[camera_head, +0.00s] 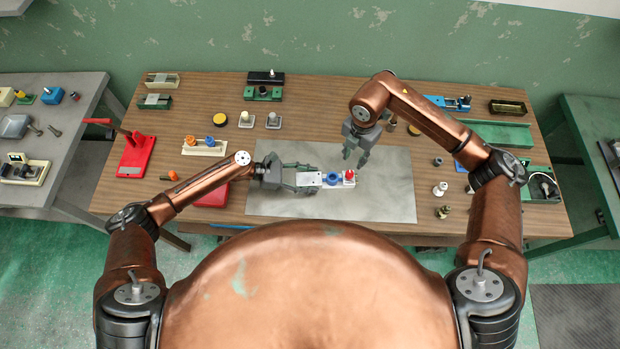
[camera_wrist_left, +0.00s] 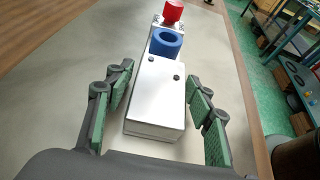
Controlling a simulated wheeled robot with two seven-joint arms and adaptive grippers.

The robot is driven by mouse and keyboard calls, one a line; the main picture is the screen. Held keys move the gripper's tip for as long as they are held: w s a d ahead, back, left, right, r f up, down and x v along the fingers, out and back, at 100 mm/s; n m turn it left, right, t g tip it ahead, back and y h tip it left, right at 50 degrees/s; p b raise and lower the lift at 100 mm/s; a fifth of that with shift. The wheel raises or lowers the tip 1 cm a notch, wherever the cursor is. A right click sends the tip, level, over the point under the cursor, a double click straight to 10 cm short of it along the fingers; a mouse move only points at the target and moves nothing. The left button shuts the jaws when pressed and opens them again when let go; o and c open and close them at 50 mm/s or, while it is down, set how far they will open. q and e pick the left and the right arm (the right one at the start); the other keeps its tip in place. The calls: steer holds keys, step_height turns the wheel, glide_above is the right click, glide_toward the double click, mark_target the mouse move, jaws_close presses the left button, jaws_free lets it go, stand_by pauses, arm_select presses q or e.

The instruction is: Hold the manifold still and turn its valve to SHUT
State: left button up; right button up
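The manifold (camera_head: 310,180) is a white block lying on the grey mat (camera_head: 390,205), with a blue ring (camera_head: 333,179) and a red knob (camera_head: 349,175) towards its right end. In the left wrist view the manifold's block (camera_wrist_left: 157,95) runs away from me, with the blue ring (camera_wrist_left: 165,42) and red knob (camera_wrist_left: 173,12) beyond. My left gripper (camera_wrist_left: 160,85) is open, its green-padded fingers on either side of the block with gaps showing. My right gripper (camera_head: 355,158) hangs open and empty above the mat, up and right of the red knob. Valve markings are unreadable.
A red stand (camera_head: 135,158) and a white holder with orange and blue parts (camera_head: 204,148) are on the left of the table. Small white and brass fittings (camera_head: 440,188) stand right of the mat. The mat's right part is clear.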

mark_target(350, 173)
arm_select(q)
jaws_close()
stand_by(0.4)
steer(key=shift+c, duration=1.6)
jaws_free()
steer(key=c, duration=0.6)
steer(key=shift+c, duration=0.2)
arm_select(e)
steer(key=shift+o, duration=0.8)
steer(key=shift+f+m, duration=0.75)
steer(key=shift+f, duration=0.95)
steer(key=shift+f+m, duration=0.8)
steer(key=shift+f, duration=0.95)
steer(key=shift+f+m, duration=0.75)
steer(key=shift+f, duration=0.95)
